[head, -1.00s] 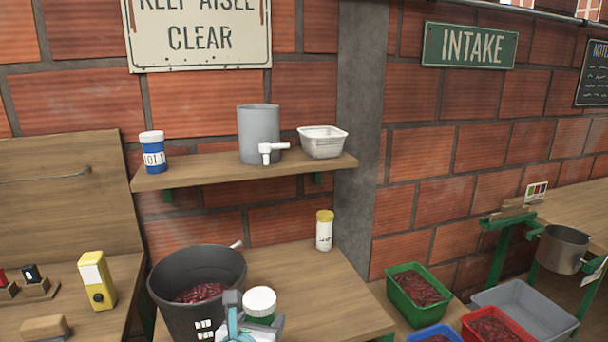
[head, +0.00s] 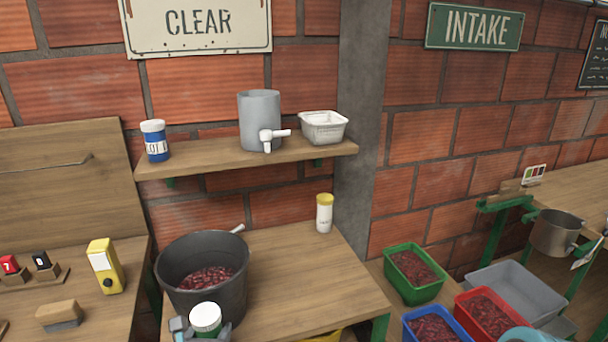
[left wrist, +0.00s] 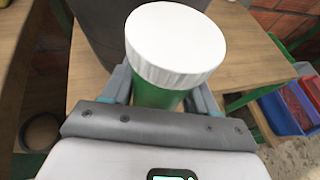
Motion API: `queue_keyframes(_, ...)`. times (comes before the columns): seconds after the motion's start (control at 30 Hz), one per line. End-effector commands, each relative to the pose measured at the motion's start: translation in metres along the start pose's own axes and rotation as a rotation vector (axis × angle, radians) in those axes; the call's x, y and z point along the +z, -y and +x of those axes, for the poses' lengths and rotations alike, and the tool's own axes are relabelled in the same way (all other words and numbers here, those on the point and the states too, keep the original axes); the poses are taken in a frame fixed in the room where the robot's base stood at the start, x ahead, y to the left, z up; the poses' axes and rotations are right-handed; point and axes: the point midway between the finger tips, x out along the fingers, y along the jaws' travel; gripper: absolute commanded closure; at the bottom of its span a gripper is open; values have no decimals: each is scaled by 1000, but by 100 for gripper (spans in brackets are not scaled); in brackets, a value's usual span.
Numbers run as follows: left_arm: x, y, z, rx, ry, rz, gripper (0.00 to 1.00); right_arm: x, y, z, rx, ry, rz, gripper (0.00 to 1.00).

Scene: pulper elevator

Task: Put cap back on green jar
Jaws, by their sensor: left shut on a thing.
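The green jar (left wrist: 158,95) is between the fingers of my left gripper (left wrist: 162,102), which is shut on it. A white ribbed cap (left wrist: 175,45) sits on top of the jar and covers its mouth. I cannot tell whether it is screwed tight. In the head view the cap (head: 206,317) shows at the bottom edge, in front of the dark bucket, with a little green below it. My left gripper (head: 202,334) is mostly cut off there. My right gripper is not in view.
A dark bucket (head: 172,268) of red cherries stands on the wooden table (head: 300,268), with a yellow-capped white bottle (head: 324,213) behind. A shelf (head: 225,160) above holds several containers. Green (head: 398,290), red and blue crates stand at right. The table's middle is clear.

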Motion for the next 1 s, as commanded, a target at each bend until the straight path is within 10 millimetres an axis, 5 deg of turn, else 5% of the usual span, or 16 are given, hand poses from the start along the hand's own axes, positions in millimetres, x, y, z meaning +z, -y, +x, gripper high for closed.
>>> queue_keyframes(0.63, -5, 7, -1, -28, -1, 14, 96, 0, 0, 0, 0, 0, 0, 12)
queue_keyframes(1.0, -61, 86, -20, -365, -6, 150, 96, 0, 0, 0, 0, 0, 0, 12)
